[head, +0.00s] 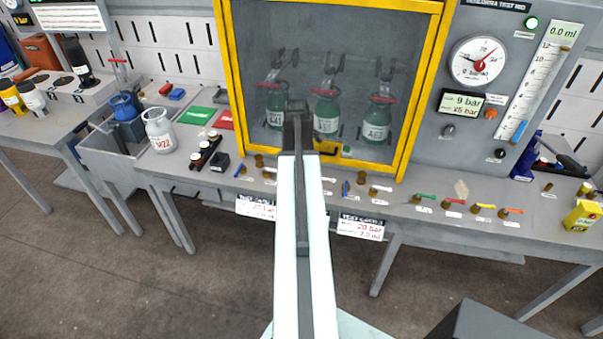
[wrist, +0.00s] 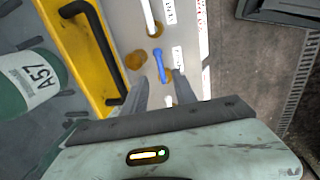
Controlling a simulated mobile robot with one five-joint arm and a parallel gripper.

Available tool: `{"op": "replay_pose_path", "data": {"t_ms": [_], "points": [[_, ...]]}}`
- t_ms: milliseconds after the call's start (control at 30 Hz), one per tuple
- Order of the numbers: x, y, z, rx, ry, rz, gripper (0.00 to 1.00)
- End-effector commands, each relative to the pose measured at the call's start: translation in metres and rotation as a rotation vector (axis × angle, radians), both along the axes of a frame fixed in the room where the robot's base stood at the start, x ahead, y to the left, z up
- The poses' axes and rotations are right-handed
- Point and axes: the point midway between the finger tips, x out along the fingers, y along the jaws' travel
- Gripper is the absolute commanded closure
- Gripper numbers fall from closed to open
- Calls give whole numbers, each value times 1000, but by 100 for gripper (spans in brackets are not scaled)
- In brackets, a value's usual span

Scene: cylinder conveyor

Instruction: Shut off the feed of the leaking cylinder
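Three green cylinders with red tops stand behind the glass of the yellow-framed cabinet: left (head: 276,108), middle (head: 326,115), right (head: 377,120). No leak can be made out. One cylinder (wrist: 32,80), labelled A57, shows at the left of the wrist view. Small levers line the bench below the cabinet, including a blue one (head: 346,188) and white ones (head: 380,189). In the wrist view a blue lever (wrist: 160,66) lies just beyond my gripper (wrist: 164,90), with a white lever (wrist: 150,17) beyond that. My gripper is open and empty; my arm hides its fingertips in the head view.
A yellow frame with a black handle (wrist: 95,45) is close to my gripper. The panel at right has a dial (head: 479,61), a display reading 9 bar and 25 bar (head: 464,104), and a tube gauge (head: 541,75).

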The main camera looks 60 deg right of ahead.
Motion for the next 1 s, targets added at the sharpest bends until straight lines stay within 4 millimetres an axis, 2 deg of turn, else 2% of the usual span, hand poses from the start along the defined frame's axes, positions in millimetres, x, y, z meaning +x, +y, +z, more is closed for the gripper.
{"op": "replay_pose_path", "data": {"t_ms": [33,333,433,667,700,800,833,1000], "points": [[1,-1,-12,0,0,-1,67],[4,-11,-64,0,0,-2,67],[4,-13,-70,0,0,-2,67],[4,-13,-68,0,-1,-3,67],[4,-13,-68,0,-1,-3,69],[4,-13,-68,0,-1,-3,97],[4,-13,-68,0,-1,-3,100],[3,-13,-68,0,-1,-4,100]]}}
